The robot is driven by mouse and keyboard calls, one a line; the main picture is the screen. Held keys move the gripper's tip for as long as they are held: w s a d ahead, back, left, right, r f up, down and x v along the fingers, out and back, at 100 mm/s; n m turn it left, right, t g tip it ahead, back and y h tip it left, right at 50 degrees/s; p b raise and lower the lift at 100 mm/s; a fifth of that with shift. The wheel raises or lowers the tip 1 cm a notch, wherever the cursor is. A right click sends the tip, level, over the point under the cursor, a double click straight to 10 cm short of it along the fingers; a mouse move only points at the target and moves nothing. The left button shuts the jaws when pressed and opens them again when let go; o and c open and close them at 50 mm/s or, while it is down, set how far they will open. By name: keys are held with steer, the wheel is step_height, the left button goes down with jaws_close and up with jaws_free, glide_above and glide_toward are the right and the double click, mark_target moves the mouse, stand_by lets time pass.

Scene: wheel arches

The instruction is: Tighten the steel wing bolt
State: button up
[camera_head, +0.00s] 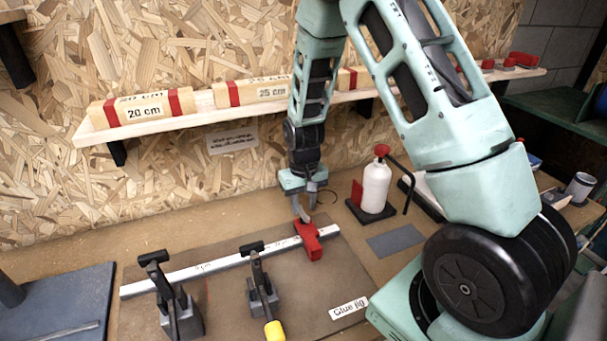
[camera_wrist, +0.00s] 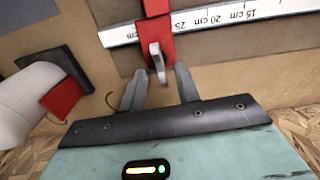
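The steel wing bolt (camera_wrist: 156,58) is a small pale grey piece on the near end of the red stop (camera_wrist: 156,18) in the wrist view. The red stop (camera_head: 309,241) sits across the white ruled rail (camera_head: 230,262) in the head view. My gripper (camera_wrist: 161,72) is open, with one finger on each side of the bolt's wing and a gap visible on both sides. In the head view my gripper (camera_head: 302,208) points down at the stop's far end, where the bolt is hard to make out.
Two black toggle clamps (camera_head: 183,316) and (camera_head: 262,295) stand in front of the rail on the brown jig board (camera_head: 318,290). A white glue bottle (camera_head: 375,187) with a red cap stands right of my gripper. A shelf (camera_head: 205,116) with wooden blocks runs along the wall behind.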

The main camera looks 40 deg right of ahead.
mark_target(304, 211)
step_height(304, 211, up, 16)
steer(key=b, duration=0.2)
stand_by(0.6)
